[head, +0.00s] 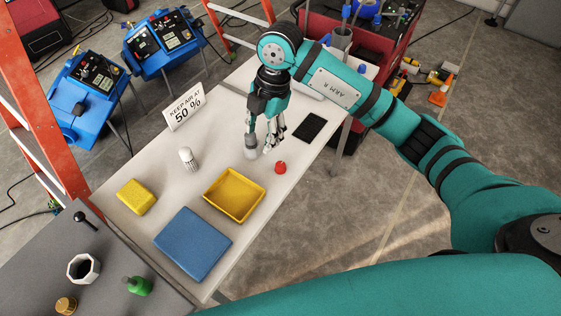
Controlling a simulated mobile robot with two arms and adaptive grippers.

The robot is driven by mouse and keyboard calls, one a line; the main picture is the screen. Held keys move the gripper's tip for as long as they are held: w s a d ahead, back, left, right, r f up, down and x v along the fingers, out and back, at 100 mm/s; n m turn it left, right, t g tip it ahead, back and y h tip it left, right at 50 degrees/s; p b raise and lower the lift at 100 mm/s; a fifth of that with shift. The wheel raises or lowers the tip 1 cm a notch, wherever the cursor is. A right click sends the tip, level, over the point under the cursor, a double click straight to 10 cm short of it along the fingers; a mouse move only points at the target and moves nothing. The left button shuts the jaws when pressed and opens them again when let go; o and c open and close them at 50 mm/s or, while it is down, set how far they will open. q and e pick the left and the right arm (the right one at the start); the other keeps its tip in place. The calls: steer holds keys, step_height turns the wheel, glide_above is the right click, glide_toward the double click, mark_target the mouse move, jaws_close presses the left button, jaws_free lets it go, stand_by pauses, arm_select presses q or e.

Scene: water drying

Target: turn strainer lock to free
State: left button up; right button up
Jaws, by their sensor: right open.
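My right gripper (261,146) points down over the white table and is open. A small grey-and-white cylinder (250,146) stands at its fingertips, partly behind the fingers. I cannot tell whether the fingers touch it. A similar white, ribbed cylinder (187,158) stands upright to the left. A small red knob-like piece (280,168) lies just right of the gripper. I cannot tell which of these is the strainer, and no lock marking is readable. My left gripper is not in view.
The table (164,215) also holds a yellow tray (234,194), a blue pad (193,243), a yellow sponge-like block (136,197), a black slab (310,127) and a "KEEP AIR AT 50 %" sign (184,107). A grey bench (110,285) adjoins at lower left.

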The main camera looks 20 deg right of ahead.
steer(key=r+m+h, duration=0.1)
steer(key=h, duration=0.1)
glide_above(280, 164)
step_height(280, 164, down, 17)
steer(key=p, duration=0.3)
steer(key=shift+s+f, duration=0.1)
jaws_close()
